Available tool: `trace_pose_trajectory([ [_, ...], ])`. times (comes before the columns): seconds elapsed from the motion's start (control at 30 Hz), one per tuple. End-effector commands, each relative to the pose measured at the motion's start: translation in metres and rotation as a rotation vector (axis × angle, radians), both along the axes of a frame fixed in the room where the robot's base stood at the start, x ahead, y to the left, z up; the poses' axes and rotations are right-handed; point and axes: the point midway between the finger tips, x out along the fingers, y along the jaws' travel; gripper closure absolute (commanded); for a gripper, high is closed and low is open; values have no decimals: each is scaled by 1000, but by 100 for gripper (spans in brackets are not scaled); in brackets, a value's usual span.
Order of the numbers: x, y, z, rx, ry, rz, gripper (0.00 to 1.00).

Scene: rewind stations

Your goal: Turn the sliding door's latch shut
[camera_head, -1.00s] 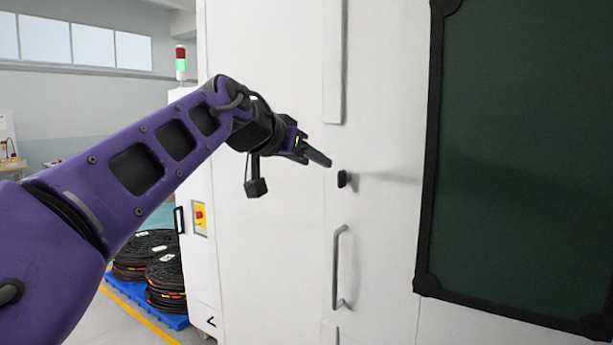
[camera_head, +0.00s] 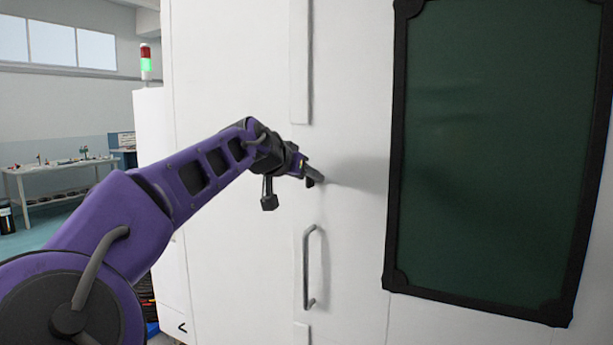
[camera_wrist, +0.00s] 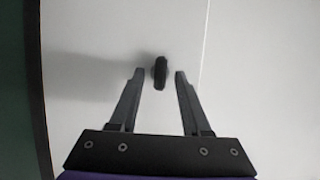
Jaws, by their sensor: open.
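The latch (camera_wrist: 160,73) is a small black oblong knob on the white sliding door (camera_head: 345,240). In the wrist view it lies between the two fingertips of my gripper (camera_wrist: 159,74), close to their ends, with a gap on either side. Its long side runs roughly along the fingers in that view. My gripper is open and also shows in the head view (camera_head: 314,182), at the door above the handle. There the latch is hidden behind my gripper or cannot be told from it.
A grey vertical handle (camera_head: 308,268) is on the door below my gripper. A dark green window with a black frame (camera_head: 398,170) is to the right. A workbench (camera_head: 55,172) stands far left. A signal light (camera_head: 146,62) shows green at the back left.

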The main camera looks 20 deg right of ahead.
Motion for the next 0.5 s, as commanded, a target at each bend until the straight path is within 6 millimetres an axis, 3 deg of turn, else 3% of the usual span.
trace_pose_trajectory([
  [0.1, 0, 0, 0, 0, 0, 0, 56],
  [0.33, 0, 0, 0, 0, 0, 0, 98],
  [0.5, 0, 0, 0, 0, 0, 0, 100],
])
